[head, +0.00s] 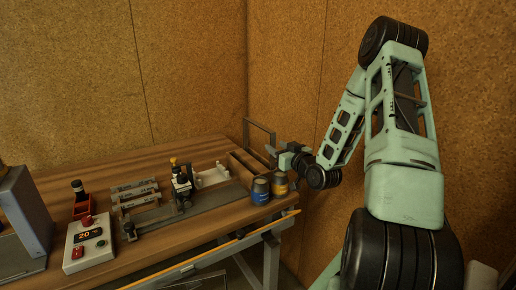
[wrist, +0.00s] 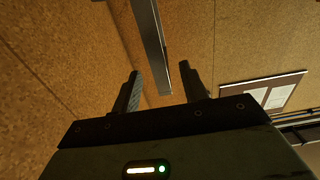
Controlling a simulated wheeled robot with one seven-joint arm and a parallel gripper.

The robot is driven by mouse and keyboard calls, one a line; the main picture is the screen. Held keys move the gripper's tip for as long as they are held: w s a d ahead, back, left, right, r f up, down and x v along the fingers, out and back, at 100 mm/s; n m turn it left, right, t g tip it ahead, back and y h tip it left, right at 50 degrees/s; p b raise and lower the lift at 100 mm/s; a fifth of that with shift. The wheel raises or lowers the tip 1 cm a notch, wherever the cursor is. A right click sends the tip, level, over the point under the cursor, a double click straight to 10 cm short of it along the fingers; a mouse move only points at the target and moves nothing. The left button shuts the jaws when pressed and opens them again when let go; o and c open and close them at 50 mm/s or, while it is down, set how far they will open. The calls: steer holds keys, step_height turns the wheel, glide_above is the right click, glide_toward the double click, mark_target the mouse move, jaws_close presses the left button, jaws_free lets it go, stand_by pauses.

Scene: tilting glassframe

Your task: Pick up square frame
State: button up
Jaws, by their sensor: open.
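The square frame (head: 259,125) is a thin grey outline standing upright at the back right end of the wooden table in the head view. In the wrist view a grey bar (wrist: 151,45), which looks like part of the frame, runs down from the top edge and ends between the fingers. My gripper (wrist: 159,75) is open, with one finger on each side of the bar. I cannot tell whether either finger touches it. In the head view my gripper (head: 272,152) is beside the frame's right side. The frame's lower part is hard to make out.
The wooden table (head: 95,172) stands near the cork-coloured walls. A blue can (head: 261,190) and a yellow can (head: 280,184) stand near its right front edge, below my arm. A fixture (head: 183,182), racks and a control box (head: 88,242) stand further left. A framed sheet (wrist: 266,92) hangs on the wall.

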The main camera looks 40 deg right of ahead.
mark_target(274, 144)
steer(key=shift+p+x, duration=0.45)
steer(key=shift+x, duration=1.4)
jaws_close()
steer(key=shift+r, duration=0.15)
